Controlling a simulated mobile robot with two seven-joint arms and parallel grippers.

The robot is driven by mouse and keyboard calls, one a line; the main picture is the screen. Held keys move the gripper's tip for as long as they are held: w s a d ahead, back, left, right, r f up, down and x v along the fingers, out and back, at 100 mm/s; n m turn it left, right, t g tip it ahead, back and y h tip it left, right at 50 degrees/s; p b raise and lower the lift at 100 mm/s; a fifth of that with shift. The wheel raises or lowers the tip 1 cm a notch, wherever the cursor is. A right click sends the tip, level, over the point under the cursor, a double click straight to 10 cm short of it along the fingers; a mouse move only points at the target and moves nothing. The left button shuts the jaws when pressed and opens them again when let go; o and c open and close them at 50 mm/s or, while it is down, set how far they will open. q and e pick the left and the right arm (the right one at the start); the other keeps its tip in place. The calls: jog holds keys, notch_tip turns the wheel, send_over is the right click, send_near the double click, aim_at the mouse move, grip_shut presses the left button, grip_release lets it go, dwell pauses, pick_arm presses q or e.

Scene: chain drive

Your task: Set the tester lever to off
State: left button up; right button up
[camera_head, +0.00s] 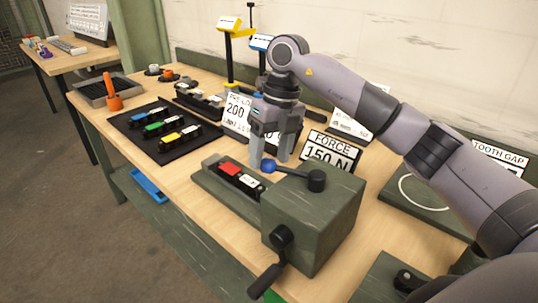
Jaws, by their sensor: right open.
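The tester (322,218) is a grey-green box at the front right of the workbench, with a low bed reaching out to its left. Its lever (292,170) lies on top, a dark arm with a blue ball knob at its left end and a black pivot at its right. My right gripper (271,164) points down from above with its two fingers apart, at the blue knob. I cannot tell whether the fingers touch the knob. A sign (328,152) behind reads "FORCE 150 N". My left gripper is not in view.
A crank handle (268,268) sticks out at the tester's front. A black mat (155,133) with coloured blocks lies to the left. More signs, a yellow stand (228,40) and a grey plate (420,200) stand around. Bare wood (175,180) shows along the front edge.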

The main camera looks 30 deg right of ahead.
jog(key=shift+a+f, duration=0.15)
jog(key=shift+f, duration=0.5)
grip_shut()
